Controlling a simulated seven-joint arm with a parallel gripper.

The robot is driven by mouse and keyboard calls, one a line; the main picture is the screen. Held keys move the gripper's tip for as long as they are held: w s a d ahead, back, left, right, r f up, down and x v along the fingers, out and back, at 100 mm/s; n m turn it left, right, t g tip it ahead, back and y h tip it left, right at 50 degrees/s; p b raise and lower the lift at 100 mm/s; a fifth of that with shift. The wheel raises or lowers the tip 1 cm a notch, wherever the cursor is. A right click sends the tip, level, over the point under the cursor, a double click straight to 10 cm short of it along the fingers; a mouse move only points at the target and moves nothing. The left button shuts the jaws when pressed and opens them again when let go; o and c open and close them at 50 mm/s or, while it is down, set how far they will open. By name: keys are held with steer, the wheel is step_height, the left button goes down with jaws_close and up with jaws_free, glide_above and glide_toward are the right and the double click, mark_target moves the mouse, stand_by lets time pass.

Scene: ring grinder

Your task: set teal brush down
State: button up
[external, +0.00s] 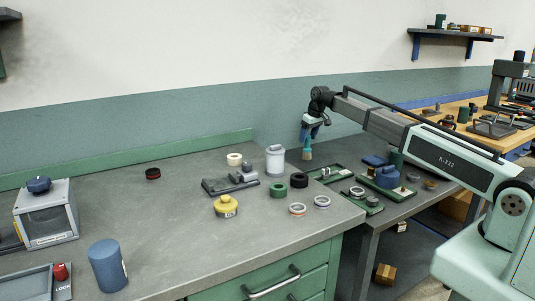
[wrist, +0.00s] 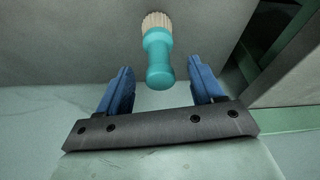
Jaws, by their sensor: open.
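The teal brush (external: 307,146) is upright with its pale bristles down, near the back of the grey bench in the external view. In the wrist view the brush (wrist: 159,62) shows its teal handle end toward me and its bristles away. My gripper (external: 311,131) is above the brush at the handle end. In the wrist view my blue fingers (wrist: 162,76) are spread apart, with clear gaps on both sides of the handle. I cannot tell exactly whether the bristles touch the bench.
A white canister (external: 275,160) and a black ring (external: 299,180) stand left of the brush. A green tray (external: 327,172) lies to its right, near a blue lidded part (external: 387,177). A yellow pot (external: 226,206) and a blue cylinder (external: 107,265) are farther left.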

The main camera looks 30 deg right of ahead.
steer(key=v, duration=0.8)
steer(key=shift+r, duration=0.35)
